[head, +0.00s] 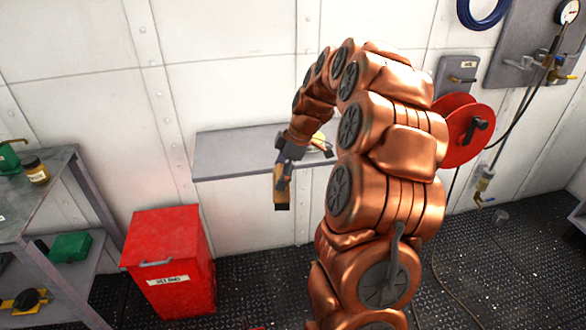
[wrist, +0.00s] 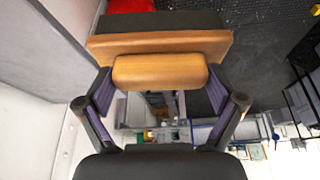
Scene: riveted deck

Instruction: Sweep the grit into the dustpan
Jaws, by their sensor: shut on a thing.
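My gripper (head: 284,178) is shut on a wooden brush (head: 281,198) and holds it in the air in front of the wall shelf. The wrist view shows the brush's tan wooden block (wrist: 160,70) between my two fingers (wrist: 160,88), with dark bristles (wrist: 160,20) beyond it. I cannot make out any grit or a dustpan in either view. My arm hides part of the floor and part of the shelf.
A red lidded bin (head: 170,250) stands on the dark deck. A metal rack (head: 45,205) is at left. A red reel (head: 455,140) is at right.

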